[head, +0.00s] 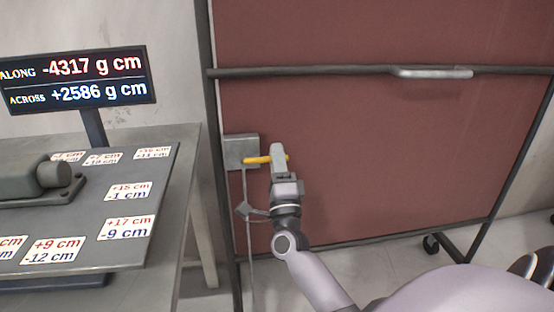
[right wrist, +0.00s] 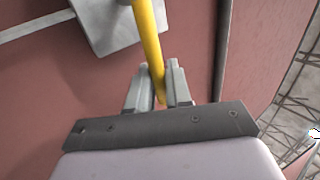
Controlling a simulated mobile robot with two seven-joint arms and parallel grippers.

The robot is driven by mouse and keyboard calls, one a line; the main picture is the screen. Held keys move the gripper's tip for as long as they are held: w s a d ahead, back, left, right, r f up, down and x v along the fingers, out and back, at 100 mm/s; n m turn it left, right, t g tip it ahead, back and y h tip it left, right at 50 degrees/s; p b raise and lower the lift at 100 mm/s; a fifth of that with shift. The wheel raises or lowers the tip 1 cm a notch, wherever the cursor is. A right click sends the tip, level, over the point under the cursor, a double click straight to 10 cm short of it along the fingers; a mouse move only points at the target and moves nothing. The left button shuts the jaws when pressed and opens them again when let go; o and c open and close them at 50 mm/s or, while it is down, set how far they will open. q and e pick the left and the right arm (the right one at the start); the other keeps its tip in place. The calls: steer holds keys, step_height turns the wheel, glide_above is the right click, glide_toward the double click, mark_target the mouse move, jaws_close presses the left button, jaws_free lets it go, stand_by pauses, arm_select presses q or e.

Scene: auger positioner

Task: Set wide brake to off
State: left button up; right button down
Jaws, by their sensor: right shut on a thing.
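A yellow lever (head: 257,160) sticks out sideways from a grey box (head: 236,150) on the left post of the red panel. I read no label on the box, so I cannot tell by words that this is the wide brake. My right gripper (head: 279,157) is at the lever's free end. In the right wrist view the yellow lever (right wrist: 148,40) runs from the grey box (right wrist: 100,22) down between the fingers of my right gripper (right wrist: 158,84), which is shut on it. The fingers hide part of the lever. My left gripper is not in view.
A table (head: 150,225) with numbered cards and a grey device (head: 35,182) stands at the left. A display (head: 80,80) reads ALONG -4317 g cm and ACROSS +2586 g cm. The red panel (head: 400,150) on a wheeled frame fills the back, with a crossbar (head: 310,71) and handle (head: 432,72).

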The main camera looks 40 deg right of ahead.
stand_by(0.3)
steer(key=c, duration=1.2)
jaws_free()
steer(key=v, duration=0.7)
